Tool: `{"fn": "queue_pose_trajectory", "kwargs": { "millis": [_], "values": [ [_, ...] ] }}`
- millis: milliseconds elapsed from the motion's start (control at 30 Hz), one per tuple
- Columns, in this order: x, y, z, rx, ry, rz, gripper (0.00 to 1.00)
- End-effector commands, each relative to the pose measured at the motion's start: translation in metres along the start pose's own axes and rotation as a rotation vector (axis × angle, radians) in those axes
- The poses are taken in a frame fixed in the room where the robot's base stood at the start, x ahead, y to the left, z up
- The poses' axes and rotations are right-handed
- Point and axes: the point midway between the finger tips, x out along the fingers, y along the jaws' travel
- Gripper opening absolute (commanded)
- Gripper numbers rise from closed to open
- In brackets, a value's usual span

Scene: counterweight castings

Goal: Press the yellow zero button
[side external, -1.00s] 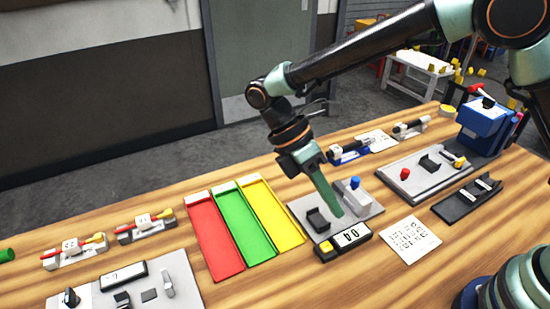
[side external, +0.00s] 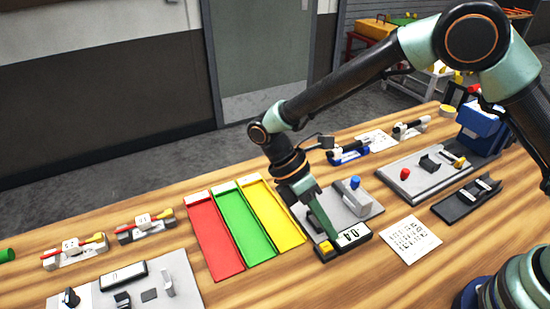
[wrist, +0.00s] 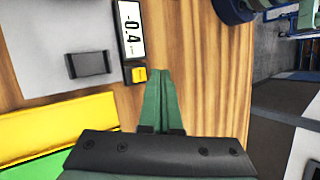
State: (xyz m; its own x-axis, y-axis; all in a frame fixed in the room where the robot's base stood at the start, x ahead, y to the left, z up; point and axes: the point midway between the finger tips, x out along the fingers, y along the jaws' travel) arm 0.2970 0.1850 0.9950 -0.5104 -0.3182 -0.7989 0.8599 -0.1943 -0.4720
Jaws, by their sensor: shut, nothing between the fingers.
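The yellow zero button (side external: 326,247) is at the left end of a black display unit (side external: 353,234). In the wrist view the button (wrist: 139,75) sits at the lower end of the display (wrist: 130,30), which reads about -0.4. My gripper (side external: 335,238) is shut and empty, pointing down with its green fingertips at the display unit, near the button. In the wrist view my fingertips (wrist: 162,72) appear just right of the button, a small gap away. I cannot tell whether they touch the unit.
A grey plate (side external: 365,202) with a dark cradle and a blue-topped post lies behind the display. Red (side external: 215,240), green (side external: 245,225) and yellow (side external: 272,212) trays lie to the left. A printed card (side external: 411,238) lies to the right. The table front is clear.

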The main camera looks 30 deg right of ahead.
Motion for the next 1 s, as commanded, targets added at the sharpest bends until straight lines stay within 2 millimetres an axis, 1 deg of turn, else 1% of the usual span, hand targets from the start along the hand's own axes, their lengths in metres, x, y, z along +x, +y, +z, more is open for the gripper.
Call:
{"fn": "queue_pose_trajectory", "kwargs": {
  "millis": [100,300,1000],
  "values": [
    [0.009,0.006,-0.005,0.000,0.000,0.000,0.00],
    [0.017,0.010,-0.008,0.000,0.000,0.000,0.00],
    [0.018,0.011,-0.009,0.000,0.000,0.000,0.00]
  ]
}}
